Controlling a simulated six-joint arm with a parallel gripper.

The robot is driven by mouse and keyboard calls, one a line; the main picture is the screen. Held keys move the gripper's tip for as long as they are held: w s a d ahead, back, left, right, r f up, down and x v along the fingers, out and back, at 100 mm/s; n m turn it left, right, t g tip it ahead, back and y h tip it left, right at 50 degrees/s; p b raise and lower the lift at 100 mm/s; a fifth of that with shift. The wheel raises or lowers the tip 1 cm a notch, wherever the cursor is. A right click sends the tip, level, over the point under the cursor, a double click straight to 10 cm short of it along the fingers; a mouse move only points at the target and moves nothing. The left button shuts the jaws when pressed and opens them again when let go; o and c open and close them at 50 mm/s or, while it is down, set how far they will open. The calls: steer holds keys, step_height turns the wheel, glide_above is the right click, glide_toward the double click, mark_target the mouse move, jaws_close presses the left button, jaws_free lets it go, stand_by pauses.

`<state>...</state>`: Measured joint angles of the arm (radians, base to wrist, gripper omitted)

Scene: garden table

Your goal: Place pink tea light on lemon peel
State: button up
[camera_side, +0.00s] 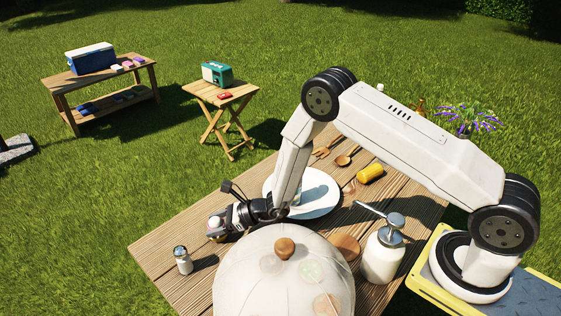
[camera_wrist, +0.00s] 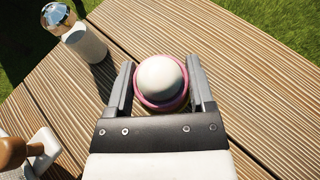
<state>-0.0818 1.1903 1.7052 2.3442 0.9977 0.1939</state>
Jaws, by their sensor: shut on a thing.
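The pink tea light (camera_wrist: 161,103) shows in the wrist view as a pink rim around a rounded white top. It sits between the two fingers of my gripper (camera_wrist: 161,92), which is shut on it. In the side view, my gripper (camera_side: 217,228) is low over the left part of the wooden table, with the pink and white tea light (camera_side: 216,223) at its tip. I cannot tell whether the tea light touches the boards. I cannot make out a lemon peel for certain in either view.
A clear dome with a wooden knob (camera_side: 285,249) covers several items close to my gripper. A shaker (camera_side: 183,261) stands at the left, also in the wrist view (camera_wrist: 84,44). A white plate (camera_side: 322,196), yellow roll (camera_side: 370,173) and pump bottle (camera_side: 382,254) are further right.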

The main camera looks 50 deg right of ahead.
steer(key=shift+f, duration=0.25)
steer(key=o, duration=1.2)
steer(key=shift+r, duration=0.15)
steer(key=shift+r, duration=0.15)
steer(key=shift+s+d+r, duration=0.1)
steer(key=shift+s+d, duration=0.05)
steer(key=v, duration=1.1)
steer(key=shift+s+d, duration=0.2)
steer(key=shift+d, duration=0.05)
